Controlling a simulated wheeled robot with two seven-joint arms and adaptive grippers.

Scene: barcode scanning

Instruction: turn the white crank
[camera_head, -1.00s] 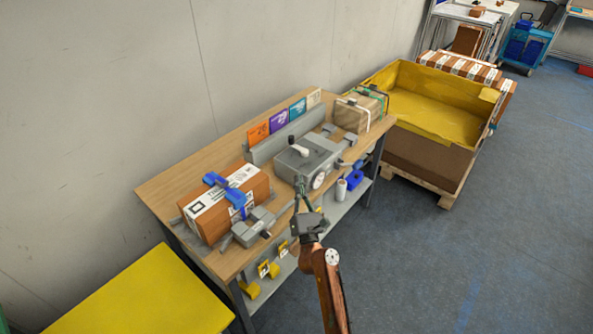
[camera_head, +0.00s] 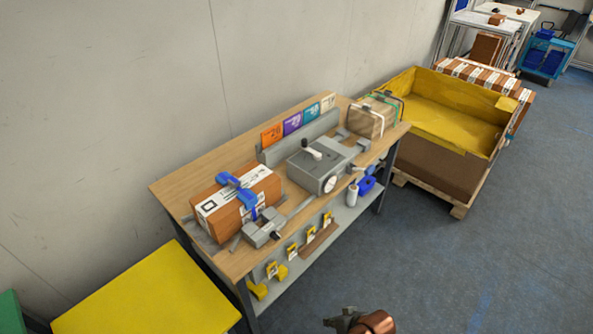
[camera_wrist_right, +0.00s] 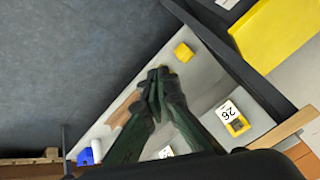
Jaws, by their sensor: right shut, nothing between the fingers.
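The white crank (camera_head: 313,154) sits on top of a grey metal box (camera_head: 320,173) on the workbench, with a dark knob beside its white part. The box has a round white dial on its front. My right gripper (camera_head: 343,320) is at the bottom edge of the head view, well in front of the bench and apart from the crank. In the right wrist view its two dark fingers (camera_wrist_right: 158,76) are together with nothing between them, over the bench's lower shelf. The crank does not show in the wrist view. My left gripper is not in view.
The wooden workbench (camera_head: 180,190) also holds a brown box (camera_head: 238,203) under a blue clamp and a strapped carton (camera_head: 372,116). Yellow tags and a white roll are on the lower shelf. A yellow-lined crate (camera_head: 455,115) stands right. Floor in front is clear.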

